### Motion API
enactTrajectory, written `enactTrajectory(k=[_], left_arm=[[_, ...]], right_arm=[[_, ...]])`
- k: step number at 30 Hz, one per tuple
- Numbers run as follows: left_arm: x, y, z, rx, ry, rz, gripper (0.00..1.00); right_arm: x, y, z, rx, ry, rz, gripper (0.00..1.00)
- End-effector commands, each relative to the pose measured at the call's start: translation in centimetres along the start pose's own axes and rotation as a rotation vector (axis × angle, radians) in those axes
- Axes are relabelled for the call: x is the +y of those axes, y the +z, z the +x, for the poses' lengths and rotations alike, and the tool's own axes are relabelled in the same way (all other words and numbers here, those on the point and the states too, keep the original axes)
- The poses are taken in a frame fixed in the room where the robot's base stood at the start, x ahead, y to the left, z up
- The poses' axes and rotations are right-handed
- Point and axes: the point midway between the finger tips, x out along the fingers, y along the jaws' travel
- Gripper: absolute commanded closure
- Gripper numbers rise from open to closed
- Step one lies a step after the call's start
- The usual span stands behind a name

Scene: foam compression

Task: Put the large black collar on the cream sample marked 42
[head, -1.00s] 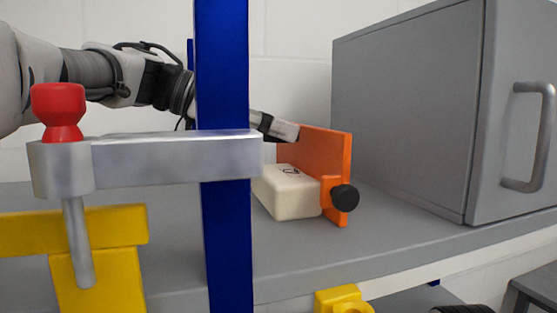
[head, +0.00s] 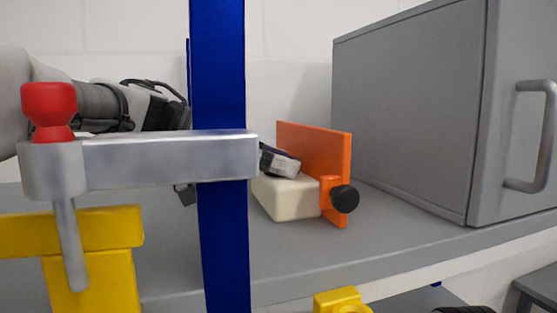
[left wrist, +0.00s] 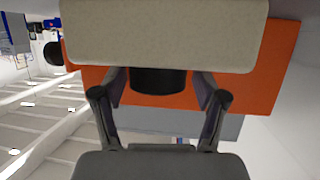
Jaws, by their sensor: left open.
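The cream sample (head: 290,202) is a block lying on the grey bench, close against an upright orange plate (head: 315,155). My left gripper (head: 279,160) shows one finger over the block's top; the blue post hides much of the rest. No number is readable now. In the left wrist view the cream block (left wrist: 165,35) fills the top, with the orange plate (left wrist: 265,80) behind. My left gripper (left wrist: 160,97) is open there, its fingers apart. A dark rounded shape (left wrist: 158,80) shows between them; I cannot tell whether it is the collar. My right gripper is not in view.
A blue post (head: 222,250) and a grey clamp bar (head: 165,160) with a red knob (head: 48,105) stand in front. A black knob (head: 344,198) sits on the orange plate. A grey cabinet (head: 410,120) stands right. Bare grey bench (head: 390,230) lies between.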

Motion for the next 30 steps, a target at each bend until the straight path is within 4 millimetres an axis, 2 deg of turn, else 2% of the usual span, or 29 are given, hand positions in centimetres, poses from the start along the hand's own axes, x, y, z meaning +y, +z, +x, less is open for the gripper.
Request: enactTrajectory(k=[5,8,15,18,22,30], left_arm=[[0.0,-0.4,-0.7,0.001,-0.001,0.001,0.27],[0.0,-0.4,-2.5,0.003,-0.001,0.001,0.27],[0.0,-0.4,-8.8,0.005,-0.001,0.001,0.27],[0.0,-0.4,-10.8,0.003,-0.001,0.002,0.27],[0.0,-0.3,-12.0,0.000,0.000,0.000,0.27],[0.0,-0.3,-12.2,0.000,0.000,0.000,0.27]], right_arm=[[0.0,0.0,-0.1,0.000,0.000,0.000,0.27],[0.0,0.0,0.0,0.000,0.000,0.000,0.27],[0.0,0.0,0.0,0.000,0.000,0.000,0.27],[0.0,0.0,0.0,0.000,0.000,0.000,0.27],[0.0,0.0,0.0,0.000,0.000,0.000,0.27],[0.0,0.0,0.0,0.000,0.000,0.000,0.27]])
